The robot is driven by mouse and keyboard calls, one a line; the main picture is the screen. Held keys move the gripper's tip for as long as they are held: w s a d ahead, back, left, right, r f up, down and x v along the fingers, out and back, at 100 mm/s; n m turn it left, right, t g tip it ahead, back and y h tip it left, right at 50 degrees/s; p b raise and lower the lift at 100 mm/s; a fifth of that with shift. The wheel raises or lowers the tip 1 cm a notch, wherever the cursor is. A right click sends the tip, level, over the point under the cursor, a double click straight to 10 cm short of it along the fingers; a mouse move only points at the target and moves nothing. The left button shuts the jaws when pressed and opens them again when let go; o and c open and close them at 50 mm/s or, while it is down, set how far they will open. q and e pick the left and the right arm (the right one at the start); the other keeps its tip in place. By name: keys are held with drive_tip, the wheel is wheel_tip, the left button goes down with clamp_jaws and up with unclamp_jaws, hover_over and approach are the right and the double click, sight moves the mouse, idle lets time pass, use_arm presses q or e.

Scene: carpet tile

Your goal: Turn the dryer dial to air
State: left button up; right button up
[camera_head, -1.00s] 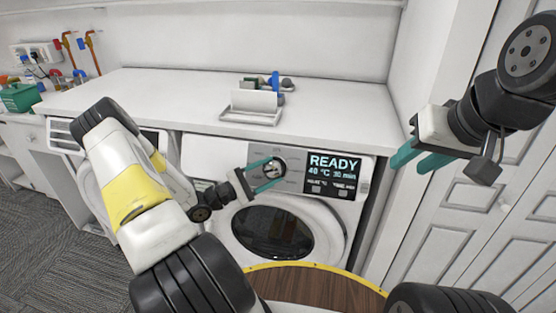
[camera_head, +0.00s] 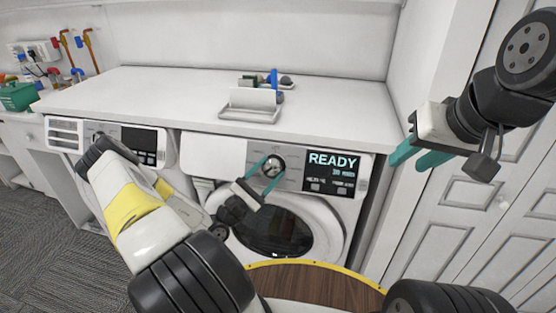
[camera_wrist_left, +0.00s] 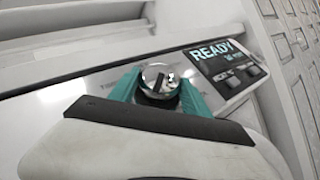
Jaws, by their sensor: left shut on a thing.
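The silver dial (camera_head: 272,164) is on the control panel of the right front-loading machine (camera_head: 212,150). My left gripper (camera_head: 266,174) is closed around it, with one teal finger on each side. The left wrist view shows the dial (camera_wrist_left: 158,78) between the two fingers (camera_wrist_left: 160,92). The dial's markings are too small to read. The lit display (camera_head: 332,172) right of the dial says READY, with a smaller line that seems to give minutes. My right gripper (camera_head: 420,155) is open and empty in the air at the right, fingers apart.
A second machine (camera_head: 62,132) stands at the left, partly behind my left arm. The white counter (camera_head: 180,90) above holds a tray (camera_head: 250,115) and small items. White panelled doors (camera_head: 470,190) are at the right, near my right gripper.

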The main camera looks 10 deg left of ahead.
use_arm(q)
drive_tip(key=o, duration=1.4)
drive_tip(key=v, duration=0.7)
drive_tip(key=shift+s+a+f, duration=0.15)
drive_tip(key=shift+s+a, duration=0.05)
drive_tip(key=shift+s, duration=0.1)
